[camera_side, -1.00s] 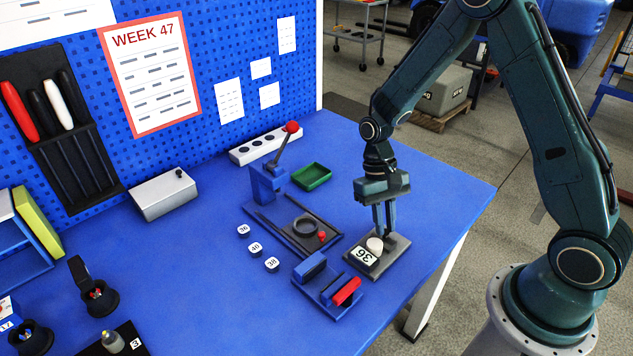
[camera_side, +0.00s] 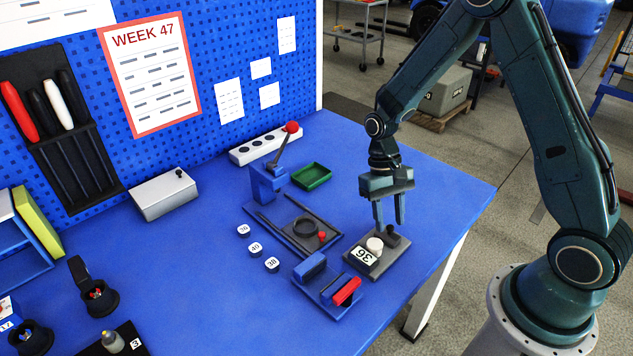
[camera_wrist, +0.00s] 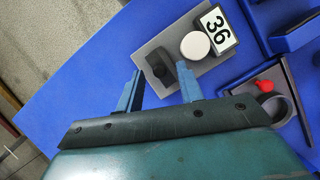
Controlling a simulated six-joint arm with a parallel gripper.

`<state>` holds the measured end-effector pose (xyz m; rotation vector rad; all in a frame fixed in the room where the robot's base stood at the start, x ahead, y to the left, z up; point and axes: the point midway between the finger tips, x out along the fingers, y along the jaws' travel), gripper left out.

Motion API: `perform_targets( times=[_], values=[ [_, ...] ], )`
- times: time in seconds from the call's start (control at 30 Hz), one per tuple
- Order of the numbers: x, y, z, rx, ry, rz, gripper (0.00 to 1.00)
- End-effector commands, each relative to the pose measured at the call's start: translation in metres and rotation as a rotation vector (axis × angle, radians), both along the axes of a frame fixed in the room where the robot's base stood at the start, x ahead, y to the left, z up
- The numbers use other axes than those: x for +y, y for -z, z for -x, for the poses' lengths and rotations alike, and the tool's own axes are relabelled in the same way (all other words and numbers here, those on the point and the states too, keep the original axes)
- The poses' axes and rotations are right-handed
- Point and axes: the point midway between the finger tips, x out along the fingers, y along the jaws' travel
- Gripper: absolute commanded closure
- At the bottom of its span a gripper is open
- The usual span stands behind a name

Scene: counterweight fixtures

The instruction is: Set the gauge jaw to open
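My gripper (camera_side: 389,222) is open and empty, just above the grey plate (camera_side: 350,262) marked 36. Both fingers also show in the wrist view (camera_wrist: 160,91), apart. The plate carries a white round weight (camera_side: 374,244) and a black knob (camera_side: 392,239). In the wrist view the knob (camera_wrist: 160,67) lies beyond the gap between my fingertips, beside the white weight (camera_wrist: 195,45). A blue vise-like fixture (camera_side: 313,266) with a red bar (camera_side: 347,291) stands at the front. I cannot tell for sure which part is the gauge jaw.
A dark plate with a ring (camera_side: 305,226) and red knob lies left of my gripper. Several numbered tokens (camera_side: 255,248) lie left. The table's right side is clear.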

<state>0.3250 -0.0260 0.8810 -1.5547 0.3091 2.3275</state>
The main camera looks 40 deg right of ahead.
Motion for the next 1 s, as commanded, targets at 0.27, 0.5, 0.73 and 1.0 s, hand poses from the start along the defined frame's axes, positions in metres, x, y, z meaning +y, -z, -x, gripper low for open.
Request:
perform_targets(
  times=[0.27,0.5,0.73,1.0],
  values=[
    [-0.003,-0.02,-0.008,-0.005,0.001,0.001,0.63],
    [-0.009,-0.054,-0.022,-0.006,-0.001,0.001,0.63],
    [-0.015,-0.091,-0.036,-0.005,0.002,0.001,0.63],
    [-0.019,-0.12,-0.046,-0.003,0.001,-0.001,0.63]
  ],
)
